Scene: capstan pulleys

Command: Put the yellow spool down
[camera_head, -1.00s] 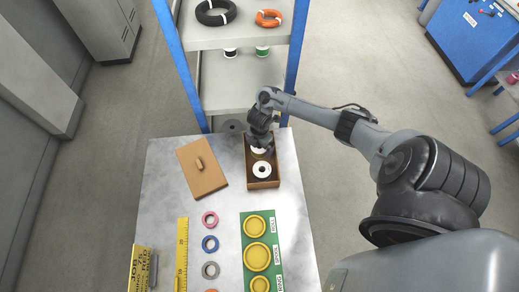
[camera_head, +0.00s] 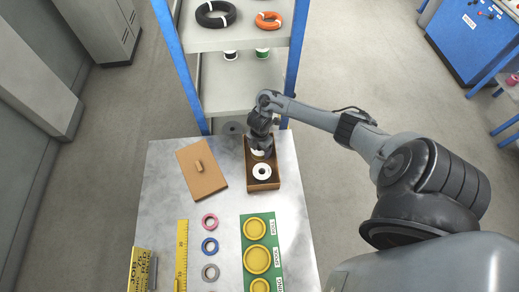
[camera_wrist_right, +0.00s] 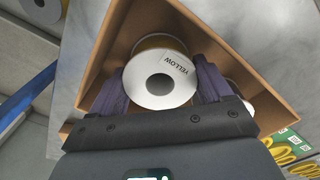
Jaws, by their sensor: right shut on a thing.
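The yellow spool (camera_wrist_right: 160,78) has white flanges, one labelled YELLOW, and a yellow winding. In the right wrist view it sits between the two dark fingers of my right gripper (camera_wrist_right: 162,88), which is shut on it. The right gripper (camera_head: 260,146) is over the far half of a brown open box (camera_head: 263,186) on the table. The spool is within the box walls (camera_wrist_right: 225,62); I cannot tell whether it touches the floor. In the head view the gripper mostly hides it. My left gripper is not in view.
Another white-flanged spool (camera_head: 262,172) stands in the near half of the box. A brown lid (camera_head: 201,170) with a knob lies to its left. A green board with yellow discs (camera_head: 257,260), several coloured rings (camera_head: 210,245) and a yellow ruler (camera_head: 182,255) lie nearer. Shelves (camera_head: 236,92) rise behind.

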